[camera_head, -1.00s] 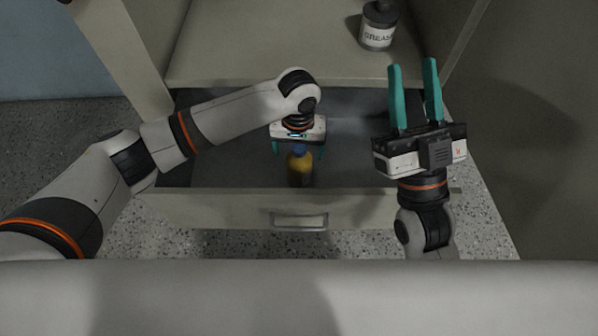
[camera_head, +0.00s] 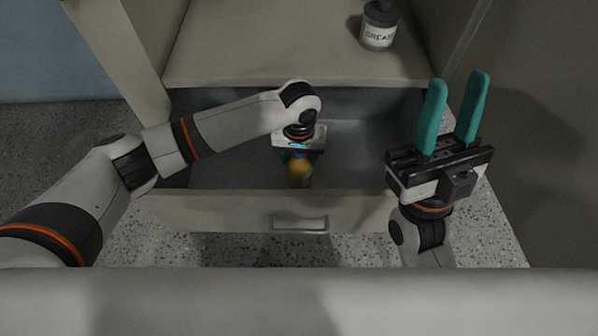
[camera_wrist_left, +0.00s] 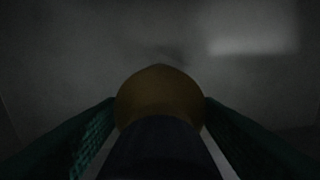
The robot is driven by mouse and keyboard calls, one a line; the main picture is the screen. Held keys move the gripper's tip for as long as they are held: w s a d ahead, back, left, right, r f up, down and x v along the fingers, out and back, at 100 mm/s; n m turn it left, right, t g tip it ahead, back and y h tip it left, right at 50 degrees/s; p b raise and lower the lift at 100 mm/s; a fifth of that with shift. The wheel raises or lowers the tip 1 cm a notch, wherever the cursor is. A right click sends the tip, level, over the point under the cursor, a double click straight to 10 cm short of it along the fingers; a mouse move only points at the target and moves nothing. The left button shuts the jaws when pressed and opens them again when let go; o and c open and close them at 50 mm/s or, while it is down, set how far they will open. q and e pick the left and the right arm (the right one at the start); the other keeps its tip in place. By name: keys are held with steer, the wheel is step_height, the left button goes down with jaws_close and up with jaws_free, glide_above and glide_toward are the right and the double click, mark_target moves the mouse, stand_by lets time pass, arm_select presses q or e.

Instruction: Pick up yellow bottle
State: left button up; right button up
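The yellow bottle (camera_head: 299,173) stands in the open drawer (camera_head: 226,177), near its front wall. My left gripper (camera_head: 298,156) reaches down over the bottle from above. In the left wrist view the bottle (camera_wrist_left: 160,92) has a dark cap towards the camera, and the teal fingers press close along both its sides. The left gripper appears shut on it. The gripper body hides the bottle's top in the head view. My right gripper (camera_head: 452,120) is open and empty, fingers pointing up, to the right of the drawer.
A grey jar labelled as cream (camera_head: 378,27) stands on the cabinet shelf (camera_head: 290,50) behind the drawer. The drawer's front has a handle (camera_head: 300,222). Cabinet walls rise on both sides. The rest of the drawer floor looks empty.

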arm_select(q)
steer(key=c, duration=0.9)
steer(key=shift+o, duration=0.2)
steer(key=shift+r, duration=0.1)
